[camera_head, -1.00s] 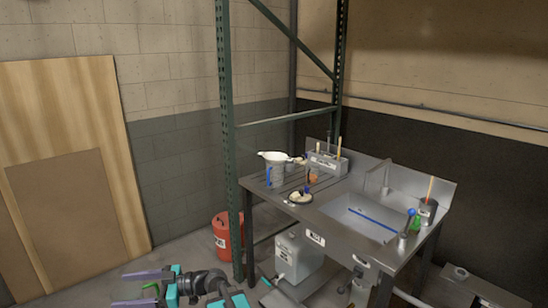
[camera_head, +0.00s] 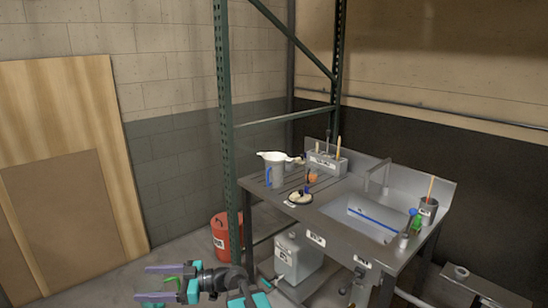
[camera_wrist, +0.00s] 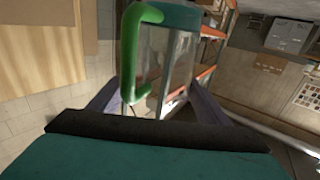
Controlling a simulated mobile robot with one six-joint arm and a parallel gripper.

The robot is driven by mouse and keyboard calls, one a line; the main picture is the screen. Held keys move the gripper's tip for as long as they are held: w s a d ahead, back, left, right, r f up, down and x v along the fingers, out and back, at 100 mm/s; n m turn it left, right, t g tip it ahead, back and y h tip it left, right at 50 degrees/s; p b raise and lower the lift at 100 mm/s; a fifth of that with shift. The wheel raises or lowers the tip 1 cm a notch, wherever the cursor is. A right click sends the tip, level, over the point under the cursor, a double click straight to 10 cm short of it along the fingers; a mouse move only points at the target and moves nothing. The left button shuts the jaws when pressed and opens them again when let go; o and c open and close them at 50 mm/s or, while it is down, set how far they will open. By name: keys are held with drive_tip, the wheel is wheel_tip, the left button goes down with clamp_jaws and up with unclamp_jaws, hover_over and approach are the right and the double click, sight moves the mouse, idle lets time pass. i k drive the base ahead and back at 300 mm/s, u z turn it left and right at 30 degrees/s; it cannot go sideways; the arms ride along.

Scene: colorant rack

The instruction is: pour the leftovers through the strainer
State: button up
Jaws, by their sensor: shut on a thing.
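In the wrist view, my gripper (camera_wrist: 158,112) is shut on a clear vessel (camera_wrist: 168,70) with a green handle (camera_wrist: 130,60) and a teal rim. Its contents cannot be made out. In the head view, my gripper (camera_head: 145,283) is low at the bottom left, away from the sink bench, with a bit of green (camera_head: 172,284) between its fingers. A white strainer (camera_head: 272,157) sits on top of a grey jug (camera_head: 278,176) with a blue handle, at the left of the bench.
The steel sink bench (camera_head: 335,238) has a basin (camera_head: 365,215) on the right. A round dish (camera_head: 300,198) lies near the front edge. A green rack post (camera_head: 228,150) stands left of the bench. A red container (camera_head: 224,236) and a whitish jug (camera_head: 297,256) are on the floor.

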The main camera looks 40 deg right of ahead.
sight(269, 158)
drive_tip(key=i, duration=1)
